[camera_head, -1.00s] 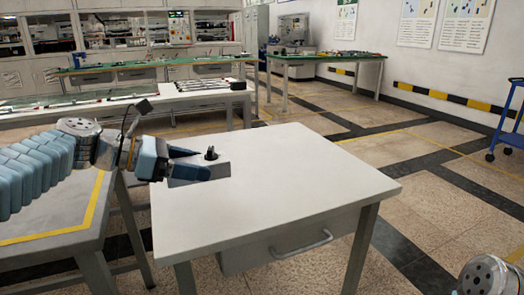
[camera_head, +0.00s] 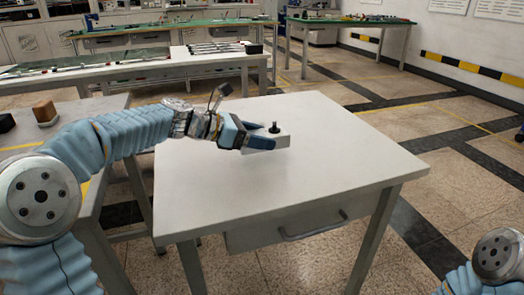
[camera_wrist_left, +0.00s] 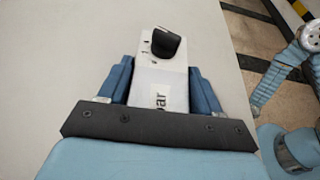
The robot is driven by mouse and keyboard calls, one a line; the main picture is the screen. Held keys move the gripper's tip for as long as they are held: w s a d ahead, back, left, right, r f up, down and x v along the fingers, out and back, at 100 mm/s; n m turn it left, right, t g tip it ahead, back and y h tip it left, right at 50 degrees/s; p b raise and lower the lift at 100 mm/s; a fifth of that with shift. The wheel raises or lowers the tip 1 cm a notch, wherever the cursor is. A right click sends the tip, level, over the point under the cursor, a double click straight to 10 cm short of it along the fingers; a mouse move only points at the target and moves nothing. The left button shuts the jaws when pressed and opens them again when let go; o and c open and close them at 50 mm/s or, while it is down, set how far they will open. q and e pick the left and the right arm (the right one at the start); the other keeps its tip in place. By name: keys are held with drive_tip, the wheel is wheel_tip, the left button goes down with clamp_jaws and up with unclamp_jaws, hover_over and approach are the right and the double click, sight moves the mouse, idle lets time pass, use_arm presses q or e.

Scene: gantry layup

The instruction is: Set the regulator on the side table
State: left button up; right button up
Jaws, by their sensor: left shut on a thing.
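The regulator (camera_head: 282,141) is a small white block with a black knob on top. My left gripper (camera_head: 262,141) is shut on it over the white side table (camera_head: 310,175). In the left wrist view the regulator (camera_wrist_left: 158,80) sits between the two blue fingers of the left gripper (camera_wrist_left: 160,90), its black knob toward the far end and dark lettering near the palm. Whether its underside touches the tabletop is hard to tell. The right gripper is out of view; only part of my right arm shows at the lower right.
The side table is otherwise bare, with a drawer and handle (camera_head: 313,228) in front. At the left, another table holds a brown block (camera_head: 44,111) and a black item (camera_head: 6,122).

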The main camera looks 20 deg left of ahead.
sight(261, 159)
use_arm(q)
drive_tip(key=shift+w+d+f, duration=0.1)
drive_tip(key=shift+w+f, duration=0.05)
drive_tip(key=shift+f, duration=0.1)
drive_tip(key=f, duration=0.1)
drive_tip(key=f+b, duration=0.1)
drive_tip(key=f, duration=0.1)
drive_tip(key=shift+w+d+f, duration=0.1)
drive_tip(key=shift+w+f, duration=0.1)
drive_tip(key=shift+f, duration=0.1)
drive_tip(key=o, duration=1.3)
drive_tip(key=v, duration=1.2)
drive_tip(key=shift+p, duration=0.4)
